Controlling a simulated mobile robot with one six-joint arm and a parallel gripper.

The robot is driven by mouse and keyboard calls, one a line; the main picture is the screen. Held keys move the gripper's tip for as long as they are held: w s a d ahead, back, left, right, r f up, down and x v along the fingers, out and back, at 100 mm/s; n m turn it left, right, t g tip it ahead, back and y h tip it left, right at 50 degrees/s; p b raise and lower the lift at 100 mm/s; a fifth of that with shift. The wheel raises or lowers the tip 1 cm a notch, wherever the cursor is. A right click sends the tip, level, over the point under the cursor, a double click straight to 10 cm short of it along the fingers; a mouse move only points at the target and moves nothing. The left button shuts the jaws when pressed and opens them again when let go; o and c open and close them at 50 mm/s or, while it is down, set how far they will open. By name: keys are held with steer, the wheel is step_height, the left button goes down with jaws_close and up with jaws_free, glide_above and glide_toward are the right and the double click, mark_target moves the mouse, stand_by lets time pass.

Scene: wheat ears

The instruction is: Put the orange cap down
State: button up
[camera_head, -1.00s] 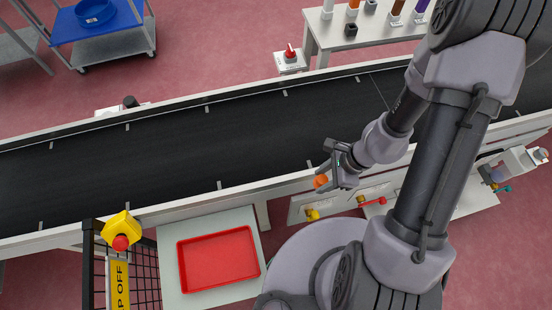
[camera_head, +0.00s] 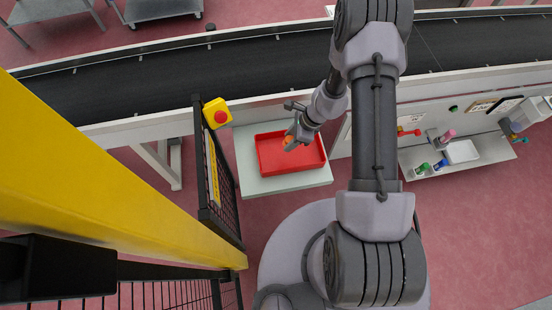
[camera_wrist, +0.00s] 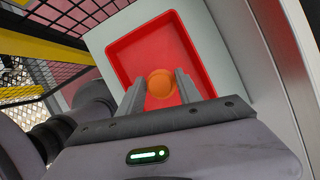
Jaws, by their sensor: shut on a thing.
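The orange cap (camera_head: 288,141) is between the fingers of my gripper (camera_head: 290,137), above the red tray (camera_head: 310,162). In the wrist view the orange cap (camera_wrist: 161,83) shows as a round orange shape between the two fingertips of my gripper (camera_wrist: 160,90), which is shut on it. The red tray (camera_wrist: 128,58) lies beyond it, with no other thing seen in it. The tray rests on a pale table (camera_head: 262,186). How high the cap is above the tray floor I cannot tell.
A black conveyor (camera_head: 150,80) runs behind the table. A yellow post (camera_head: 90,170) and black mesh fence (camera_head: 222,185) stand to the left, with a red-and-yellow stop button (camera_head: 217,113) near the table's corner. A shelf with small items (camera_head: 460,152) is at the right.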

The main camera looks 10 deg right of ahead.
steer(key=f+b, duration=0.1)
steer(key=f, duration=0.2)
steer(key=f+b, duration=0.1)
steer(key=f, duration=0.2)
steer(key=shift+w+d+f, duration=0.2)
steer(key=shift+f, duration=0.2)
steer(key=o, duration=1.3)
